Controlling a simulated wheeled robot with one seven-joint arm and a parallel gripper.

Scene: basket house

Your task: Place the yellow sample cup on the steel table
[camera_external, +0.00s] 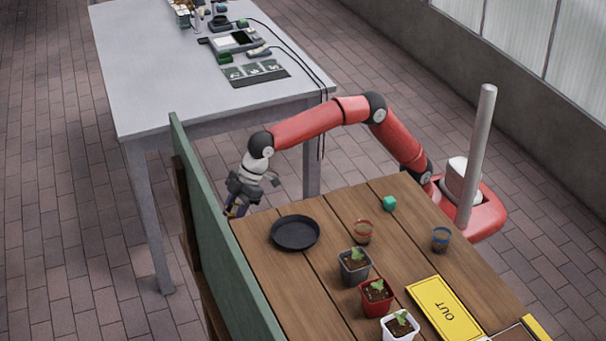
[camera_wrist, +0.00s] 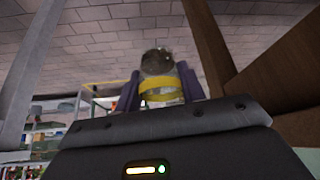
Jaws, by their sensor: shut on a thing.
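The yellow sample cup (camera_wrist: 158,88) is a clear cup with a yellow band, seen between my two fingers in the wrist view. My gripper (camera_wrist: 158,92) is shut on it. The steel table (camera_external: 150,75) is the grey table at the upper left, with a wide bare top. My gripper is below and to the right of its near edge.
A green board (camera_external: 215,245) stands along the wooden table's left edge, between the tables. Devices and cables (camera_external: 240,42) occupy the steel table's far right.

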